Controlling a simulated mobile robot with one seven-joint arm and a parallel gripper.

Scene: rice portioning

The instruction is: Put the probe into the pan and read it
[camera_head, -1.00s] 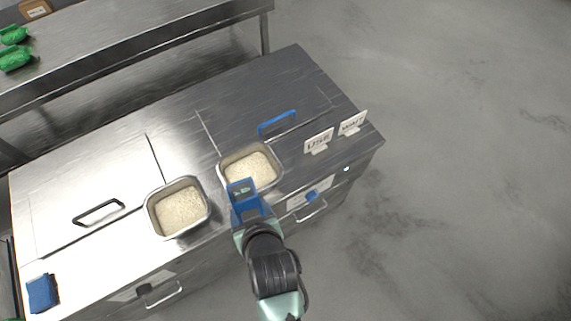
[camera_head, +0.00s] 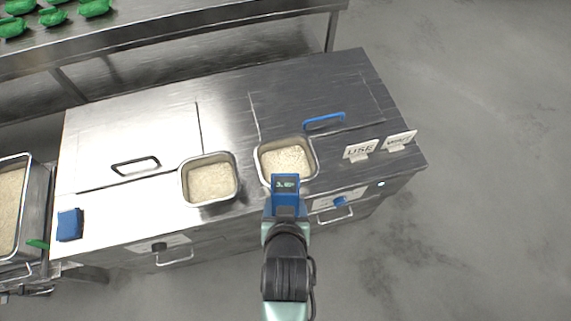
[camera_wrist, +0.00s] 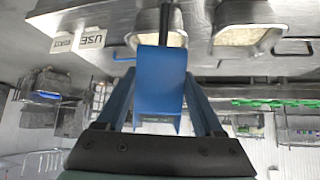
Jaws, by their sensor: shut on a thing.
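The probe (camera_head: 285,183) is a blue block with a small lit display showing pale characters too small to read surely. My gripper (camera_head: 285,200) is shut on it, at the front edge of the right rice pan (camera_head: 316,164). In the wrist view the blue probe body (camera_wrist: 160,80) sits between the blue fingers of my gripper (camera_wrist: 160,98). Its dark stem (camera_wrist: 165,22) runs toward that pan; the tip's depth in the rice cannot be told. A second metal rice pan (camera_head: 236,187) stands left of it on the counter.
Signs reading USE (camera_head: 360,150) and WAIT (camera_head: 400,140) stand at the counter's right end. Lid handles, black (camera_head: 135,166) and blue (camera_head: 324,121), rise from the steel top. A blue block (camera_head: 69,225) lies at left. A large rice container (camera_head: 40,205) stands beyond the left edge.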

